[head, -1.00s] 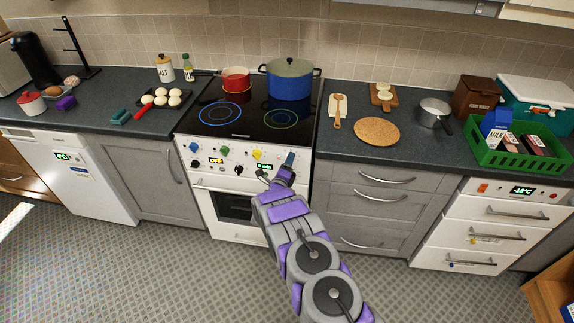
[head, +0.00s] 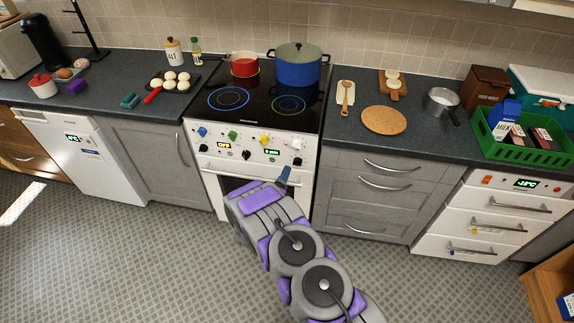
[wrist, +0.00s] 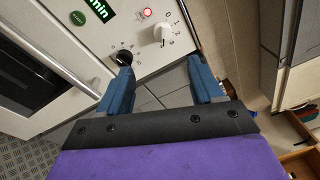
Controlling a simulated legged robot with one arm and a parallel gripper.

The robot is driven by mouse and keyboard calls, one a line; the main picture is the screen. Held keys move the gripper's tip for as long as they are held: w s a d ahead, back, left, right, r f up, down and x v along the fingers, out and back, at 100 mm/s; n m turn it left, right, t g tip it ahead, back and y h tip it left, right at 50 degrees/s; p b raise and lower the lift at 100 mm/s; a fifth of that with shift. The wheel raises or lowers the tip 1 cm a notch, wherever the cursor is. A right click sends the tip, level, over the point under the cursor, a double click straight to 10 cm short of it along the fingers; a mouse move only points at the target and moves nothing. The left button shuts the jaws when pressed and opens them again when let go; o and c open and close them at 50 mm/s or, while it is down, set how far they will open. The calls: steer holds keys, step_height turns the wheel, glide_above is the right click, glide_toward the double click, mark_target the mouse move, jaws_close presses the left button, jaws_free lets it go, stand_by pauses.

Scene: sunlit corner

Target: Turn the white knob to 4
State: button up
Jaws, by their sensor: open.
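The white knob (head: 296,145) is at the upper right of the stove's front panel. It also shows in the wrist view (wrist: 163,33), with small marks around it that are too small to read surely. My gripper (wrist: 160,67) is open and empty, with blue fingers spread apart. In the wrist view the white knob lies beyond the fingertips, between their lines and apart from them. In the head view my gripper (head: 283,176) is in front of the stove, below the knob row; only one finger shows clearly.
A black knob (wrist: 123,57) sits close to the left fingertip in the wrist view. Yellow (head: 265,139), green (head: 232,136) and blue (head: 202,132) knobs line the panel. A red pot (head: 243,65) and blue pot (head: 298,68) stand on the cooktop. The floor in front is clear.

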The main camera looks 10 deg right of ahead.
steer(key=shift+v, duration=1.35)
steer(key=w+a+r+n+g+y, duration=0.3)
steer(key=r+n+g+y, duration=0.15)
steer(key=r, duration=0.35)
steer(key=s+a+r+n+g+y, duration=0.1)
steer(key=s+r+n+g+y, duration=0.35)
steer(key=s+r+n, duration=0.65)
steer(key=s+d+r+n+g, duration=0.3)
steer(key=s+d+r, duration=0.1)
steer(key=s, duration=1)
steer(key=s+d+r+n+g+h, duration=0.1)
steer(key=s+d+r+n+g, duration=0.2)
steer(key=s, duration=1.1)
steer(key=s+d+r+n+g, duration=0.3)
steer(key=s+d+r+n, duration=0.2)
steer(key=s, duration=0.9)
steer(key=shift+r+g+h, duration=0.25)
steer(key=shift+g+h, duration=0.05)
